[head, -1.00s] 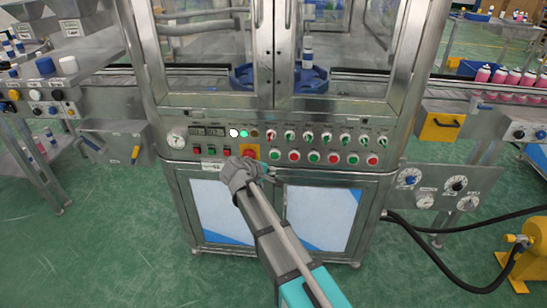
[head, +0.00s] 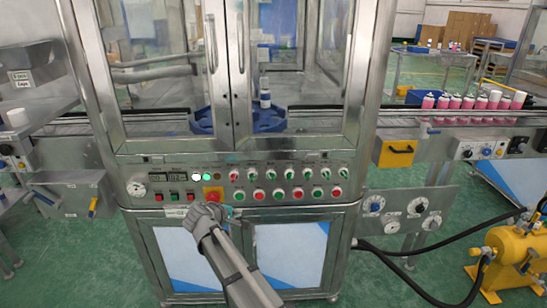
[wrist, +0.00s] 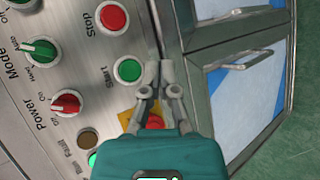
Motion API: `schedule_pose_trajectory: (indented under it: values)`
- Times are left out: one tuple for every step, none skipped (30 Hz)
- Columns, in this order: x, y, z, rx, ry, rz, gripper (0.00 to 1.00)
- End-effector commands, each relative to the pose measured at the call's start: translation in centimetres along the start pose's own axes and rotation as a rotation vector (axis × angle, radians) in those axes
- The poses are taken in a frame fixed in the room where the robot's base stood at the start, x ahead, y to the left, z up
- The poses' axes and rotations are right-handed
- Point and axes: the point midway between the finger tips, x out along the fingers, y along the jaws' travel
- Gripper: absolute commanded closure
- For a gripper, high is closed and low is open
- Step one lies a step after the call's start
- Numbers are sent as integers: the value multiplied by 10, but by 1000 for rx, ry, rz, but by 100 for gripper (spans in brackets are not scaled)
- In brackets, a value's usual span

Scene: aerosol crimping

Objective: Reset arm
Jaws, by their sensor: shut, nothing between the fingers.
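My gripper (wrist: 160,68) is shut and empty. In the head view my gripper (head: 207,212) is just below the left-middle part of the machine's control panel (head: 150,202). A red button on a yellow plate (head: 213,192) sits just above it. In the wrist view the yellow plate (wrist: 127,120) and red button (wrist: 154,121) show partly behind the fingers. The green Start button (wrist: 127,69) is left of the fingertips, with the red Stop button (wrist: 112,18) above it. I cannot tell whether the fingers touch the panel.
The crimping machine's steel cabinet (head: 353,225) stands in front of me. A gauge panel (head: 408,212), a yellow-fronted box (head: 396,153) and a yellow pump (head: 515,255) with black hoses are at right. Pink cans (head: 455,103) stand on the right conveyor. Green floor is open at both sides.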

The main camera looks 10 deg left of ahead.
Motion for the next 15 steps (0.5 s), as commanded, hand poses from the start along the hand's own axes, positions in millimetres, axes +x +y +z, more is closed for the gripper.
schedule_pose_trajectory:
  values:
    - [1, 0, 2, 3, -2, -3, 100]
    - [2, 0, 4, 6, -4, -5, 100]
    - [4, 0, 6, 11, -8, -10, 100]
    - [5, 0, 10, 17, -11, -15, 100]
    - [7, -1, 13, 24, -16, -21, 100]
    - [11, -1, 20, 36, -23, -32, 100]
    - [14, -1, 25, 47, -30, -42, 100]
    - [17, -2, 32, 59, -38, -53, 100]
    - [22, -3, 41, 77, -48, -69, 100]
    - [26, -3, 49, 93, -57, -84, 100]
    - [30, -4, 58, 110, -68, -98, 100]
    - [36, -6, 70, 134, -82, -121, 100]
    - [41, -7, 80, 155, -95, -138, 100]
    - [45, -8, 90, 176, -106, -156, 100]
    - [51, -10, 104, 205, -122, -181, 100]
